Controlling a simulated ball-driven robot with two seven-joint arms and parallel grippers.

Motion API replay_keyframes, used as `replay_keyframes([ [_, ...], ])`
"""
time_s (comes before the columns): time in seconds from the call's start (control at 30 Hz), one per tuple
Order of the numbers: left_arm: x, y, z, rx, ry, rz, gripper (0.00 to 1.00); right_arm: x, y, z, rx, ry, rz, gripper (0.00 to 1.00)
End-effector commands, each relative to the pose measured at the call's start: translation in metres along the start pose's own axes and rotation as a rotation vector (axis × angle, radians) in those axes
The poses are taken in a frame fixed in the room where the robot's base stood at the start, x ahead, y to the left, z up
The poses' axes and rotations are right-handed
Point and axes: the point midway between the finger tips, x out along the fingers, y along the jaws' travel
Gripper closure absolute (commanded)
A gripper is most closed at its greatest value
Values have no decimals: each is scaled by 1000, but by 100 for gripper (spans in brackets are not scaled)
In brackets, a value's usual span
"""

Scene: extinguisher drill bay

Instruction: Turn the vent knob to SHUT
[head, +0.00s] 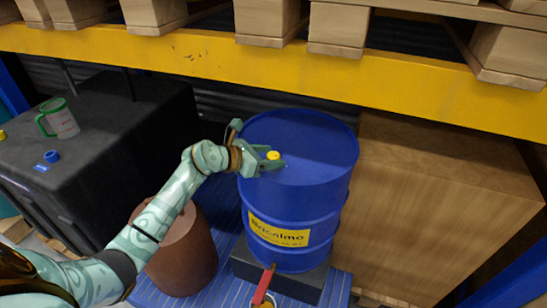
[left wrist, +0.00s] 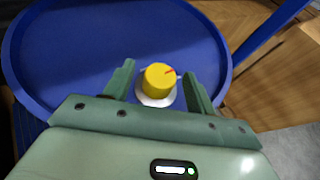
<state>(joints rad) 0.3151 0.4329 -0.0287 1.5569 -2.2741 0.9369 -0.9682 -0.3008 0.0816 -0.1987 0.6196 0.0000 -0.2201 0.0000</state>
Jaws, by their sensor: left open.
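The yellow vent knob (head: 273,155) sits on top of the blue drum (head: 315,150). In the left wrist view the knob (left wrist: 159,78) stands on a pale round base (left wrist: 156,98) and has a red pointer mark on its top, aimed to the upper right. My left gripper (head: 273,163) is open, its two fingers (left wrist: 159,85) on either side of the knob, with a visible gap to it in the left wrist view. No SHUT lettering is readable. My right gripper is not in view.
A yellow shelf beam (head: 180,50) with wooden pallets crosses above the drum. A wooden crate (head: 440,200) stands right of it, a brown drum (head: 185,250) left. A black tank (head: 90,150) carries a green-and-white mug (head: 60,120). A red-handled tap (head: 264,285) is low on the drum.

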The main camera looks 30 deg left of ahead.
Motion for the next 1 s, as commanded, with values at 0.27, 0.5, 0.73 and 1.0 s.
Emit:
replay_keyframes([
  [0.27, 17, 0, 0, 0, 0, -1, 44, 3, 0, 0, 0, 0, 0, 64],
  [0.5, 17, 0, 0, 0, 0, -1, 58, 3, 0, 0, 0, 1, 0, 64],
  [0.73, 16, 0, 0, 0, 1, 0, 88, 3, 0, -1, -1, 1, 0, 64],
  [1.0, 14, -1, 4, -18, 2, 42, 88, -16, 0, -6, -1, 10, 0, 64],
])
